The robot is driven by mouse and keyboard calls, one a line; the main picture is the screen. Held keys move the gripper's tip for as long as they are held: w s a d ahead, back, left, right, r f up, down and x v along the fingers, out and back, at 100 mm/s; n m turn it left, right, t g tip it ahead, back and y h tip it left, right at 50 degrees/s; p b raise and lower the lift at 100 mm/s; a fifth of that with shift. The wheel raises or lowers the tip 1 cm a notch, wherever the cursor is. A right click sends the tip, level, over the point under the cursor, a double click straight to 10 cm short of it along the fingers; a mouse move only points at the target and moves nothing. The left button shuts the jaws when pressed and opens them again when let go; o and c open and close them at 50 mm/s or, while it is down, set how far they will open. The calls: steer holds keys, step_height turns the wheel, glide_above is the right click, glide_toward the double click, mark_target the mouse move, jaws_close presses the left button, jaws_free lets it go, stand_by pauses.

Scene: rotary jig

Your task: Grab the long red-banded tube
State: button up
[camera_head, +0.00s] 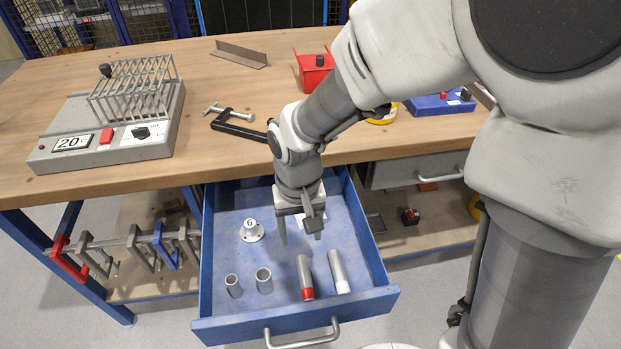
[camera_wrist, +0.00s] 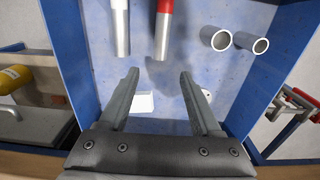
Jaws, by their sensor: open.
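The long red-banded tube (camera_head: 305,276) lies in the open blue drawer, grey with a red band at its near end. In the wrist view the tube (camera_wrist: 163,32) lies beyond my fingertips, roughly in line with the gap between them; its red end is cut off by the frame's top edge. My gripper (camera_head: 299,231) is over the drawer, behind the tube, pointing down. In the wrist view its two fingers (camera_wrist: 159,77) are apart with nothing held between them. A similar tube with a white band (camera_head: 338,271) lies close beside it on the right.
The blue drawer (camera_head: 296,327) has raised walls around the tubes. Two short tubes (camera_head: 233,286) (camera_head: 264,280) and a white flanged part marked 6 (camera_head: 252,232) stand to the left. The wooden bench top (camera_head: 215,155) overhangs the drawer's back.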

mark_target(302, 259)
steer(key=f+b, duration=0.1)
steer(key=f, duration=0.3)
steer(key=f+b, duration=0.2)
steer(key=f, duration=0.2)
steer(key=shift+s+f, duration=0.2)
steer(key=shift+f, duration=0.05)
steer(key=shift+r, duration=0.1)
jaws_close()
